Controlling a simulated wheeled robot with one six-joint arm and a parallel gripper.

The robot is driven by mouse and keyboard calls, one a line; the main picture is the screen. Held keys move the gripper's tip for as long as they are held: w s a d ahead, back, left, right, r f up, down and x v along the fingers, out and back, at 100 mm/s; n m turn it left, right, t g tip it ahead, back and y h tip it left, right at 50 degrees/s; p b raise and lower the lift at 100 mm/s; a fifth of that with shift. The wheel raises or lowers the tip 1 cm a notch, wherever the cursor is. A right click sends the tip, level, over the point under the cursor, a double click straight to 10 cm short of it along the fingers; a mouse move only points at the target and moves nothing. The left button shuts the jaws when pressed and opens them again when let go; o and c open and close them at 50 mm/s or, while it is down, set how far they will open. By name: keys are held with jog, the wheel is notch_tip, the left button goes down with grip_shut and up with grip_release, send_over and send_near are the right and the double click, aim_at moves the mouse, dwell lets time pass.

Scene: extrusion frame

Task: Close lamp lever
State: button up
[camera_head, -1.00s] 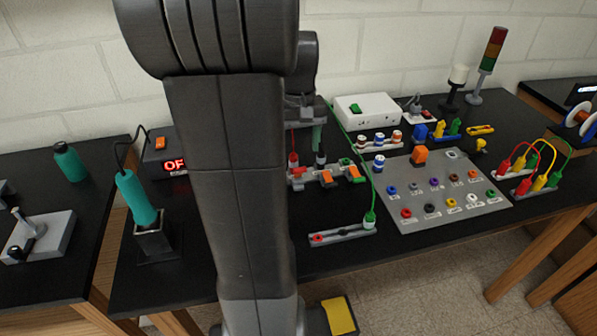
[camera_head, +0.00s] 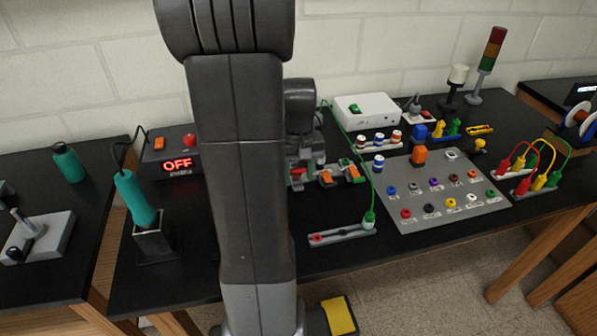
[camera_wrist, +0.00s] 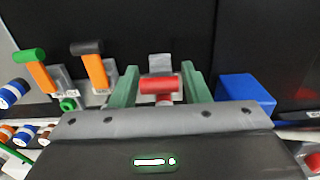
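Several levers with coloured handles stand in a row on the bench; I cannot read their labels to tell which is the lamp lever. In the wrist view a red-handled lever (camera_wrist: 160,85) sits between the two green fingers of my gripper (camera_wrist: 160,88). The fingers are open, with small dark gaps on both sides of the red handle. Left of it are a black-tipped lever (camera_wrist: 92,62) and a green-tipped lever (camera_wrist: 38,68), both with orange stems. In the head view the red lever (camera_head: 297,173) is partly hidden by my gripper and arm.
A blue block (camera_wrist: 246,94) stands close to the right of my gripper. A white box (camera_head: 366,110), a grey button panel (camera_head: 440,205) and a green cable (camera_head: 368,180) lie to the right in the head view. A display box reading OFF (camera_head: 177,165) stands to the left.

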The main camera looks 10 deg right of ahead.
jog(key=c, duration=0.3)
jog(key=t+b, duration=0.1)
jog(key=f+b, duration=0.1)
jog(key=b, duration=0.1)
jog(key=shift+s+t, duration=0.25)
jog(key=shift+t, duration=0.15)
jog(key=shift+c, duration=0.2)
jog(key=shift+s+r+t+b, duration=0.15)
jog(key=shift+t+b, duration=0.45)
jog(key=shift+b, duration=0.3)
jog(key=o, duration=0.9)
jog(key=shift+r, duration=0.15)
jog(key=p+v, duration=0.1)
jog(key=v, duration=1.2)
jog(key=shift+s+r, duration=0.1)
jog(key=shift+r, duration=0.2)
jog(key=shift+c, duration=0.3)
